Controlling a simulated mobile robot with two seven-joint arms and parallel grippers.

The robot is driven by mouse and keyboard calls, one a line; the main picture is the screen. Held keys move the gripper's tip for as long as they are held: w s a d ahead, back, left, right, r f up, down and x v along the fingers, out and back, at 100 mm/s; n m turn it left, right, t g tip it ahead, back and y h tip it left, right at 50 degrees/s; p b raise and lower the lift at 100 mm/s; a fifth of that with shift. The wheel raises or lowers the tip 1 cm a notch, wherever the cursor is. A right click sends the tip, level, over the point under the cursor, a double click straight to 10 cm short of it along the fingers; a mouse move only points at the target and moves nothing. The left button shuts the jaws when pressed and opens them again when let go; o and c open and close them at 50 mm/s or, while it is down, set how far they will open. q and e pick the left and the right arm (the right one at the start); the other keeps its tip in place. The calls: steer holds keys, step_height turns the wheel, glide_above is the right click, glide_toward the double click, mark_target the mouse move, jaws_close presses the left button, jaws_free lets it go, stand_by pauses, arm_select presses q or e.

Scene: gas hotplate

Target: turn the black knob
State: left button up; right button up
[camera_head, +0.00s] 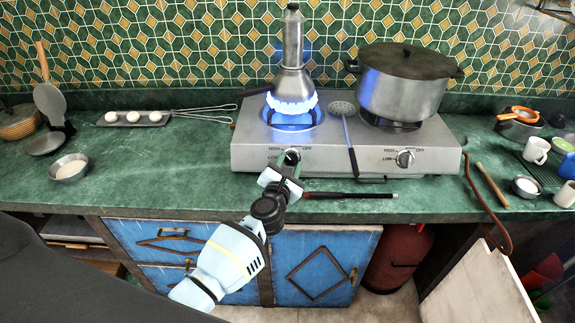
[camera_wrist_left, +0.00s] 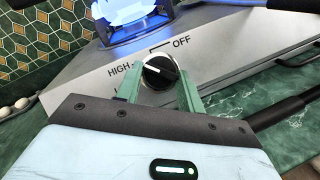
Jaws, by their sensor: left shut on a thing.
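The black knob (camera_head: 291,154) is on the left front of the steel gas hotplate (camera_head: 350,158). My left gripper (camera_head: 284,168) reaches it from the front and is shut on it. In the left wrist view the two green fingers (camera_wrist_left: 160,88) sit on either side of the knob (camera_wrist_left: 158,70). A blue flame (camera_head: 292,106) burns on the left burner. My right gripper is not in view.
A metal kettle (camera_head: 293,60) stands over the flame. A lidded pot (camera_head: 405,85) is on the right burner, above a second knob (camera_head: 405,158). A skimmer (camera_head: 346,125) leans across the hotplate. A dark rod (camera_head: 350,195) lies on the green counter in front.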

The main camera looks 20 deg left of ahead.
arm_select(q)
steer(key=shift+d, duration=0.1)
steer(key=o, duration=1)
steer(key=shift+c, duration=0.2)
steer(key=shift+s, duration=0.1)
steer(key=shift+s+d+r, duration=0.1)
steer(key=shift+s, duration=3.75)
